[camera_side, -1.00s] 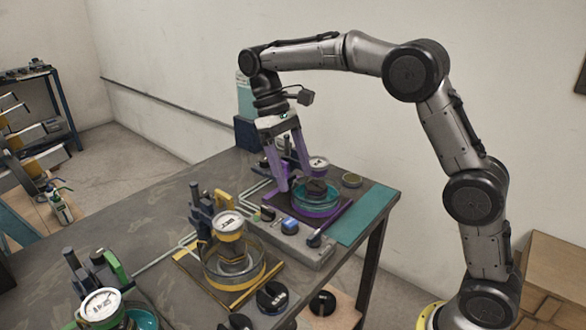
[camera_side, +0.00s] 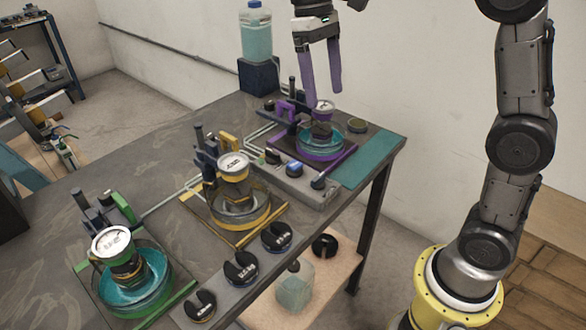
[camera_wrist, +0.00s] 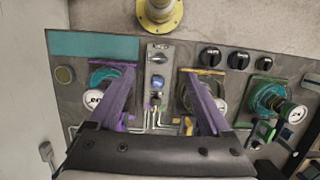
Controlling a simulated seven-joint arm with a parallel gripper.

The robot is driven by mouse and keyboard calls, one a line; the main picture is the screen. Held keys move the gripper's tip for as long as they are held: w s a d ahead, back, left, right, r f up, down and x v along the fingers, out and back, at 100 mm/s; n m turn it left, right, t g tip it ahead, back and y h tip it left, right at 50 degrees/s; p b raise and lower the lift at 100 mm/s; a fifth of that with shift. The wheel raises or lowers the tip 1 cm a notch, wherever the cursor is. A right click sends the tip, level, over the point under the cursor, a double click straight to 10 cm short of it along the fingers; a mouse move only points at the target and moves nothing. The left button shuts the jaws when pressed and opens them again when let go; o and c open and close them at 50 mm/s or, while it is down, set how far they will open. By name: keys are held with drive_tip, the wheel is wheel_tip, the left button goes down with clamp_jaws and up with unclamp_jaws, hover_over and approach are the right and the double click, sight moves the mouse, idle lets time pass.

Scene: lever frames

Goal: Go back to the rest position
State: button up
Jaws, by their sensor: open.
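My gripper (camera_side: 323,98) has two purple fingers, apart and empty. In the side view it hangs above the purple-trimmed station at the back right of the bench. That station has a round purple dish (camera_side: 321,150) of teal liquid with a white-faced gauge (camera_side: 325,106) above it. The gripper's left fingertip overlaps the gauge's edge in the picture; the picture suggests it is above it, not touching. In the wrist view my gripper (camera_wrist: 158,75) is spread, with the purple station under the left finger and the yellow station (camera_wrist: 205,92) under the right.
The yellow station (camera_side: 237,205) and green station (camera_side: 128,275) stand further left along the dark bench (camera_side: 60,205). Black knobs (camera_side: 276,236) line the front edge. A grey valve block (camera_side: 300,185) and teal mat (camera_side: 368,160) lie near the purple station. A bottle (camera_side: 256,38) stands behind.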

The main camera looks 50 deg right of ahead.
drive_tip(key=s+t, duration=0.4)
drive_tip(key=s, duration=1)
drive_tip(key=s+d+f+t, duration=0.1)
drive_tip(key=s+f+t, duration=0.3)
drive_tip(key=f, duration=0.4)
drive_tip(key=shift+f, duration=0.15)
